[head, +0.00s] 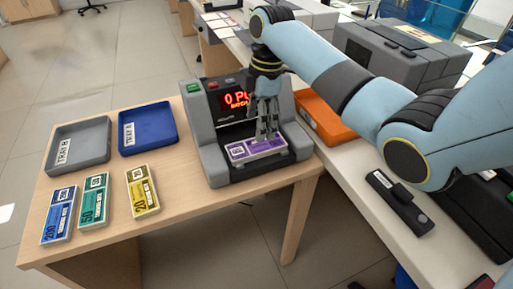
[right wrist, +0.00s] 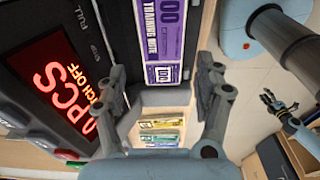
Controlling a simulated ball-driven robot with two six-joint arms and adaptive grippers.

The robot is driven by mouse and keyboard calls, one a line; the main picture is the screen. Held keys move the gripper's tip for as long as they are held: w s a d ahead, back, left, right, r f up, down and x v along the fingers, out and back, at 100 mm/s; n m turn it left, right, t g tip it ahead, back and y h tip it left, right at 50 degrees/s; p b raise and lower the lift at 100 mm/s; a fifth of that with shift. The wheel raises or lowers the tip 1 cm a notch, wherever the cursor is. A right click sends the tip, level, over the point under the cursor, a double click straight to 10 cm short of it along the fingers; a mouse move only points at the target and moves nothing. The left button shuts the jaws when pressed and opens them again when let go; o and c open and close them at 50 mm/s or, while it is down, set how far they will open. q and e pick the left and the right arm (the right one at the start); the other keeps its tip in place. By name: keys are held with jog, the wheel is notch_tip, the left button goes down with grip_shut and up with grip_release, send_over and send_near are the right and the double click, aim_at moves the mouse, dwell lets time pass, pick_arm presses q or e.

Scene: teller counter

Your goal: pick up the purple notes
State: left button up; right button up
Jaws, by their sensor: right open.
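The purple notes (head: 257,149) are a banded bundle with a white label, lying in the front pocket of the grey counting machine (head: 201,135). The right wrist view shows the purple bundle (right wrist: 159,40) between the fingers' lines, beyond the tips. My right gripper (head: 267,133) points down over the bundle, in front of the machine's display. In the right wrist view its two fingers (right wrist: 163,75) are wide apart with nothing held. I cannot tell whether the tips touch the bundle. My left gripper (right wrist: 275,104) shows small at the right of that view, away from the notes.
Blue (head: 58,216), green (head: 94,201) and yellow (head: 142,192) note bundles lie on the wooden table. Behind them are a grey tray (head: 80,146) and a blue tray (head: 148,128). An orange tray (head: 322,121) stands right of the machine.

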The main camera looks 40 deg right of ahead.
aim_at(256, 145)
jog(key=f, duration=0.6)
jog(key=shift+a+f, duration=0.25)
jog(key=shift+f, duration=0.1)
jog(key=shift+s+r, duration=0.1)
jog(key=c, duration=1.1)
